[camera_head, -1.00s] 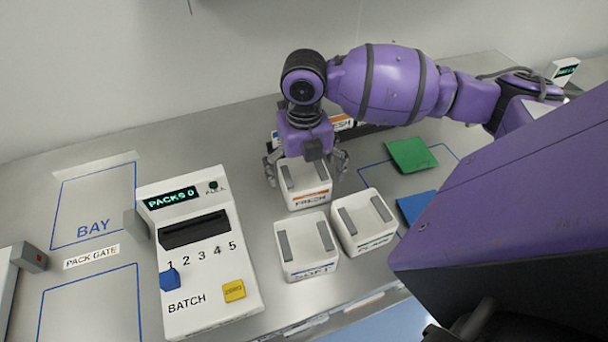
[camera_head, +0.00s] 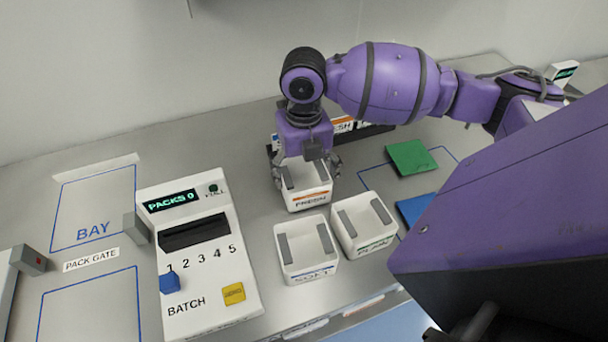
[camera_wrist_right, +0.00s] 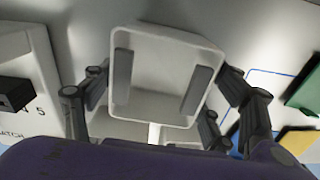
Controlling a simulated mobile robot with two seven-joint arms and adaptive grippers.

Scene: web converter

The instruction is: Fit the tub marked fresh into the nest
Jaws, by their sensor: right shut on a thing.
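The tub marked FRESH (camera_head: 311,200) is a white open box with an orange label and two grey strips inside. It stands upright on the bench behind the other tubs. My right gripper (camera_head: 306,172) is over it, its fingers shut on opposite sides. The wrist view shows the tub (camera_wrist_right: 160,75) between the fingers. Behind the gripper, a dark rack carries an orange label (camera_head: 342,125) ending in "SH", partly hidden by my arm. I cannot tell whether it is the nest. My left gripper is out of view.
A tub marked SOFT (camera_head: 307,267) and a green-labelled tub (camera_head: 362,243) stand close in front. The batch box (camera_head: 198,270) is to the left, with the outlined bay (camera_head: 93,205) beyond it. A green pad (camera_head: 411,157) and blue pad (camera_head: 415,208) lie right.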

